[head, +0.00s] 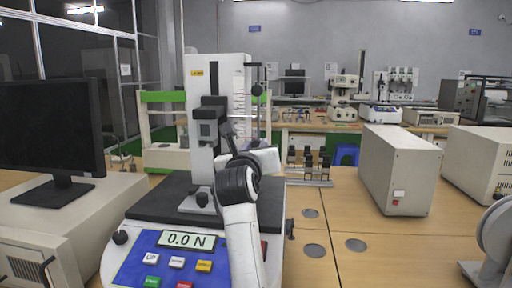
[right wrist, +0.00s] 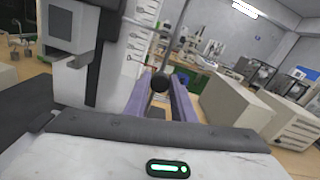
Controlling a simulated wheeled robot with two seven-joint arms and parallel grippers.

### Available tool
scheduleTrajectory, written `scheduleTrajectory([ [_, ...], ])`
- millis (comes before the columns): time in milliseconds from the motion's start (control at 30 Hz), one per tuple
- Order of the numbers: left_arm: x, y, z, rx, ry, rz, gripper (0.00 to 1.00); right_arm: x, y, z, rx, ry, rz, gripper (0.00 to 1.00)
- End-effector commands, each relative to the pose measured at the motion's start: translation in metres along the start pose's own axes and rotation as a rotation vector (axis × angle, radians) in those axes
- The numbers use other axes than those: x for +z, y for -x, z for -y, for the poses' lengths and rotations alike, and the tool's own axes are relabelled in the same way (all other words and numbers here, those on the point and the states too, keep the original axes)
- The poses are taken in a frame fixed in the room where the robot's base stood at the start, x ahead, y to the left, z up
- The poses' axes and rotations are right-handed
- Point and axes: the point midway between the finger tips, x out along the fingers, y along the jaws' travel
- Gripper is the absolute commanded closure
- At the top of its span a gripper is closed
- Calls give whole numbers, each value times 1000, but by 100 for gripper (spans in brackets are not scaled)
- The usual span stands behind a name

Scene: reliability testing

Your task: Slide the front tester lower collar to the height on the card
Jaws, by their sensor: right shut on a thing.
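The front tester (head: 200,75) has a white column, a dark carriage and a thin rod with a black knob (head: 257,90) high on it. My right gripper (head: 262,152) is beside the rod, low on its right side; its fingertips are hard to make out in the head view. In the right wrist view my purple fingers (right wrist: 160,97) are closed around a black knob (right wrist: 160,83) on the rod, seemingly the lower collar's. The column's side carries a scale with red marks (head: 238,103). I cannot pick out the card's height. My left gripper is not in view.
The tester's blue panel (head: 165,263) has a display reading 0.0 N and coloured buttons. A monitor (head: 50,130) stands at left. A beige box (head: 398,170) stands at right. Bare table (head: 345,215) lies between, with several small dark fixtures (head: 310,165) behind.

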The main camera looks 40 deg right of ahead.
Motion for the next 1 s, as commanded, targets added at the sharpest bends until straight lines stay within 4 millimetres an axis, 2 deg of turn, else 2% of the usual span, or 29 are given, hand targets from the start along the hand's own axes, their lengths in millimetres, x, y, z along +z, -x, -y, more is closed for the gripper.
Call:
scheduleTrajectory([
  [33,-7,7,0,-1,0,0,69,12,0,2,0,-2,3,100],
  [100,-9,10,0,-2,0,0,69,18,0,3,0,-1,4,100],
  [367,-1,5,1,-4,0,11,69,16,0,3,0,-1,5,100],
  [400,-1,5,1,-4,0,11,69,16,0,3,0,-1,5,74],
  [500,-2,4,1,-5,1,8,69,15,0,3,0,-1,5,58],
  [833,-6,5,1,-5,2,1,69,14,3,3,0,-1,3,58],
  [1000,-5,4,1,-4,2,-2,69,14,24,2,2,-4,3,58],
])
